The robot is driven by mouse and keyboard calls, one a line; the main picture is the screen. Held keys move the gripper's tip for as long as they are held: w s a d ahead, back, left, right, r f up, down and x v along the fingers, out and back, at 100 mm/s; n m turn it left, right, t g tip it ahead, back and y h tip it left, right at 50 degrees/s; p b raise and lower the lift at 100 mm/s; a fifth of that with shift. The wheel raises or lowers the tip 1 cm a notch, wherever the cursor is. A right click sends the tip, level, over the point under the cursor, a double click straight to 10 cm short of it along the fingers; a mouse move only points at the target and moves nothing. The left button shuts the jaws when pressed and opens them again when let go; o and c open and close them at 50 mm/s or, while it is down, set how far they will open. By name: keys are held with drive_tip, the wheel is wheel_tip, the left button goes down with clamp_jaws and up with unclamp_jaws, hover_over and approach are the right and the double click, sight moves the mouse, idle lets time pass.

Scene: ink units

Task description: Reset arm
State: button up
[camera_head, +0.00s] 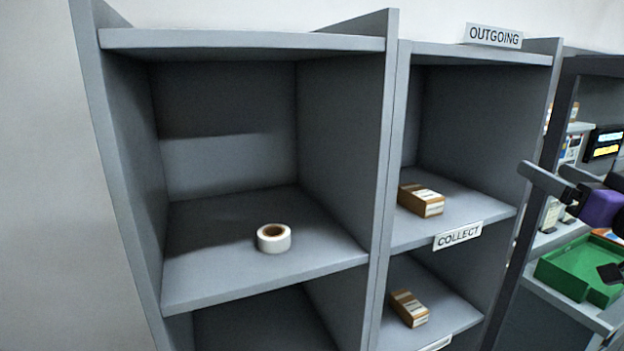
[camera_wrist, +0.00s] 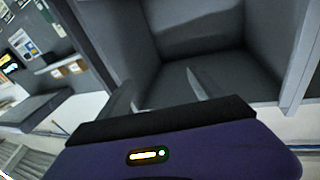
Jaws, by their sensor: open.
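My gripper (camera_head: 547,170) shows at the right edge of the head view, with its grey fingers pointing left and its purple body partly cut off by the frame. It is in front of the dark frame right of the shelf units. In the wrist view my gripper (camera_wrist: 160,84) has its two fingers spread apart with nothing between them. Beyond them is an empty-looking grey shelf compartment (camera_wrist: 205,55).
A roll of white tape (camera_head: 273,239) sits in the left shelf unit (camera_head: 240,292). Brown boxes lie on the upper (camera_head: 421,200) and lower (camera_head: 409,308) shelves of the OUTGOING unit. A green tray (camera_head: 572,272) is on the counter at right, below my gripper in the picture.

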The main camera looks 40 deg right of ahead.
drive_tip(key=w+a+f+m+h, duration=0.3)
drive_tip(key=a+f, duration=1.5)
drive_tip(key=f, duration=0.3)
drive_tip(key=s+a+f+n+g+y, duration=0.1)
drive_tip(key=s+a+f+n+y, duration=0.4)
drive_tip(key=a, duration=0.7)
drive_tip(key=s+a+f+n+g+y, duration=0.1)
drive_tip(key=s+a+f+n+y, duration=0.4)
drive_tip(key=a, duration=0.8)
drive_tip(key=s+f+y, duration=0.2)
drive_tip(key=s+f, duration=0.2)
drive_tip(key=s, duration=0.1)
drive_tip(key=shift+s+f, duration=0.15)
drive_tip(key=shift+s, duration=0.25)
